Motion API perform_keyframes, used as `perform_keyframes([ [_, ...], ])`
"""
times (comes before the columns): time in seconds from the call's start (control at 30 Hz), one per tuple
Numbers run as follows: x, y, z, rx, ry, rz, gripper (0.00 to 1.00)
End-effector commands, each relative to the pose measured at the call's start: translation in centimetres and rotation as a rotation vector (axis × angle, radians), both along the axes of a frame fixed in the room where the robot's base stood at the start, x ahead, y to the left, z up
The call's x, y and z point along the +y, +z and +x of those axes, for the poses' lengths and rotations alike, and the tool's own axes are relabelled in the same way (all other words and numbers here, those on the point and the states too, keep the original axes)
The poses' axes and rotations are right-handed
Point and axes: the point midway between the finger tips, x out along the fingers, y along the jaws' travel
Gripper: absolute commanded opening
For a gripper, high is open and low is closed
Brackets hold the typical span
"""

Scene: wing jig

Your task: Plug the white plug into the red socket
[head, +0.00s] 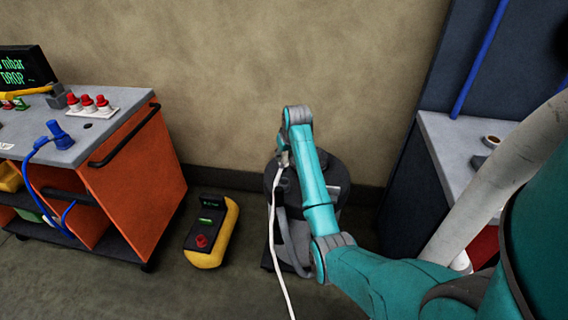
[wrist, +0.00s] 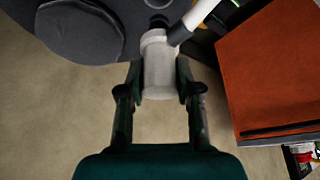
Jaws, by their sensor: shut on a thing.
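My gripper (wrist: 160,88) is shut on the white plug (wrist: 158,62), which sits between its two fingers in the wrist view. The plug's white cable (wrist: 196,18) leaves toward the upper right there. In the head view the gripper (head: 283,160) is small and partly hidden by my arm, in front of a dark grey canister (head: 337,168). The white cable (head: 277,240) hangs down from it to the floor. A red round part (head: 202,241) sits on a yellow and black floor unit to the left, apart from the plug. I cannot tell whether it is the red socket.
An orange cart (head: 150,180) with a grey top stands at left, bearing red knobs (head: 88,103) and a blue plug (head: 58,133) with a blue cable. The yellow unit (head: 230,220) is on the floor between cart and canister. A grey bench (head: 450,150) stands at right.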

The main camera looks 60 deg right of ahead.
Motion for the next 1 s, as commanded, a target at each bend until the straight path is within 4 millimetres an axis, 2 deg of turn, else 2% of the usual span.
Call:
perform_keyframes([
  [0.1, 0.0, 1.0, 0.0, -0.003, 0.000, -0.002, 0.00],
  [0.7, 0.0, 3.6, 0.0, -0.002, 0.000, -0.001, 0.00],
  [1.0, 0.0, 3.9, 0.0, -0.001, 0.000, -0.001, 0.00],
])
